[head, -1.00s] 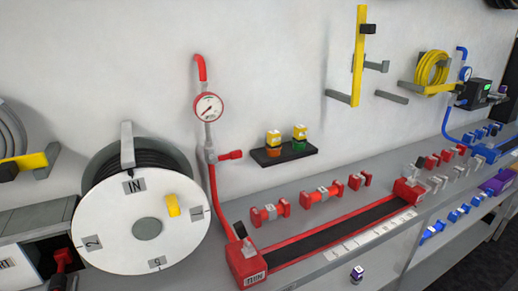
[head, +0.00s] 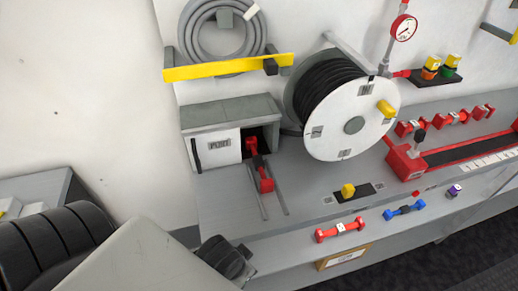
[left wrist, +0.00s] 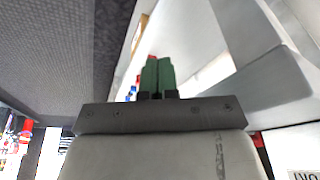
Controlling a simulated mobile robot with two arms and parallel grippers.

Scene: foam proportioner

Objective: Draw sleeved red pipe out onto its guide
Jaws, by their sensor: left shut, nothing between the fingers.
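The red pipe (head: 265,182) with a dark sleeve sticks out of the dark opening of a grey box, left of the hose reel in the head view. Its inner end is inside or at the opening. The guide (head: 282,199), two thin grey rails on the bench, runs forward from under the pipe. In the left wrist view my left gripper (left wrist: 158,76) has its green fingers together, with nothing between them. It points along the bench edge, and the pipe is not recognisable there. My left arm fills the lower left of the head view. My right gripper is not in view.
The box has a white panel (head: 218,145) beside the opening. A hose reel (head: 353,125) stands right of it. A red dumbbell-shaped piece (head: 340,230) and a blue one (head: 404,210) lie along the front. A yellow bar (head: 225,67) crosses above the box.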

